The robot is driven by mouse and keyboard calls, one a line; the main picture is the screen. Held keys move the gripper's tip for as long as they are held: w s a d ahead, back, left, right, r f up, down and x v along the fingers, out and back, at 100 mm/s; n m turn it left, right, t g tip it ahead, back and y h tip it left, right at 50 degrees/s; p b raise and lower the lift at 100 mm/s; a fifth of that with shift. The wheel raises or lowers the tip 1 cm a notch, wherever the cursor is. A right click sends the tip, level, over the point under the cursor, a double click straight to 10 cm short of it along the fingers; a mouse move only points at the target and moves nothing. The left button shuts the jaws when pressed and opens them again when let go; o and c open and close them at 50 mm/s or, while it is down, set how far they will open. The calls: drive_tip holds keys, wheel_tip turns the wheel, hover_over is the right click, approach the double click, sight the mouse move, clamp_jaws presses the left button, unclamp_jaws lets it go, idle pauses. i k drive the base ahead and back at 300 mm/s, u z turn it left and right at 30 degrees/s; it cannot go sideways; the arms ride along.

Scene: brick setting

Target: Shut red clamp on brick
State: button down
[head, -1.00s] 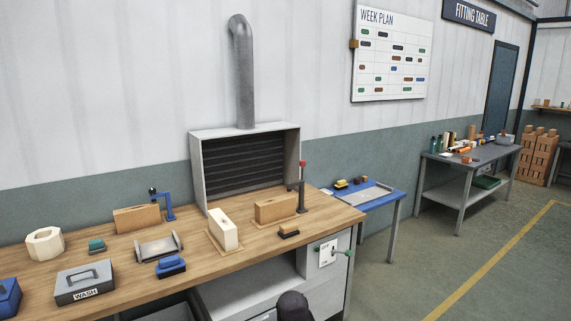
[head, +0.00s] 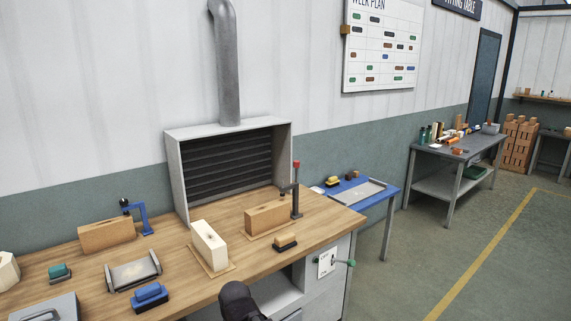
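The red clamp (head: 297,190) stands at the right end of the wooden bench in the head view. It has a dark upright post, a red knob pointing up and a short dark arm reaching left over the brick's right end. A tan brick (head: 266,217) lies on a thin board just left of the post. Whether the clamp's pad touches the brick is too small to tell. My gripper is not in view; only a dark rounded part of my arm shows at the bottom edge.
A white block (head: 209,245) on a board and a brush (head: 285,242) lie near the brick. A blue clamp (head: 138,216) stands by another brick (head: 106,235). A grey vent hood (head: 180,190) stands behind. Free floor lies to the right.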

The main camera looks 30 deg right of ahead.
sight(296, 163)
drive_tip(key=z, duration=0.35)
drive_tip(key=i, duration=1)
drive_tip(key=z, duration=0.5)
